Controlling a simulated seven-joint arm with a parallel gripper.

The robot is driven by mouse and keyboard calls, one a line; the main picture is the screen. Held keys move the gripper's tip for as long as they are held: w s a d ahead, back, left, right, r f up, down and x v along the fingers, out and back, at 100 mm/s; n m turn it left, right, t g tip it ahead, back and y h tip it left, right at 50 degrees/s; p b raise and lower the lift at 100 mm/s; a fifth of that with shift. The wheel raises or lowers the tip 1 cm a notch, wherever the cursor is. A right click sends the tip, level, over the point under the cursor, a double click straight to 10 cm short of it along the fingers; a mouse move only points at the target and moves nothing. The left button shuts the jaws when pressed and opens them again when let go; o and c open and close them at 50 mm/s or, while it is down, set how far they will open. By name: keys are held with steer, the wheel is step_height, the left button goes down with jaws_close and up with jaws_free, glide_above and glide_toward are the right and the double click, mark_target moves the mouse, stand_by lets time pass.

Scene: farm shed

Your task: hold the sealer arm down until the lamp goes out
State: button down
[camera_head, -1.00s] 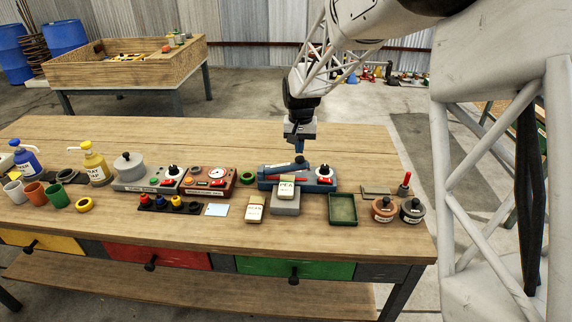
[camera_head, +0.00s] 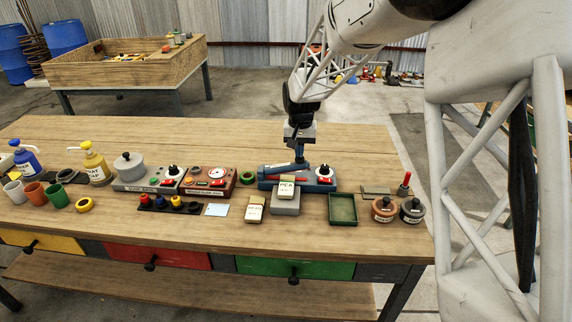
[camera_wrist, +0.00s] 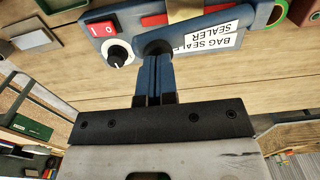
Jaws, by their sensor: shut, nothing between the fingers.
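The blue bag sealer (camera_head: 268,184) stands on the bench, with a red strip, a white dial and a red switch at its right end. Its blue arm (camera_head: 278,168) lies low over the body. My gripper (camera_head: 299,159) is shut and empty, pointing down with its tips at the arm's dark knob. In the wrist view the blue fingers (camera_wrist: 155,72) meet the dark round knob (camera_wrist: 157,47), beside the BAG SEALER label (camera_wrist: 208,41). A pea bag (camera_head: 287,188) stands on a grey block before the sealer. I cannot make out the lamp or whether it is lit.
A red-brown device (camera_head: 209,181) and green ring (camera_head: 248,177) are left of the sealer. A second bag (camera_head: 254,209) and a green tray (camera_head: 343,209) are in front. Two lidded pots (camera_head: 384,209) stand right. The bench behind the sealer is clear.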

mark_target(304, 161)
steer(key=shift+f, duration=0.35)
steer(key=shift+d+f, duration=0.4)
steer(key=shift+f, duration=0.45)
steer(key=shift+d+f, duration=0.35)
steer(key=shift+f, duration=0.5)
stand_by(1.9)
steer(key=shift+r, duration=0.15)
stand_by(1.6)
steer(key=shift+r, duration=3.9)
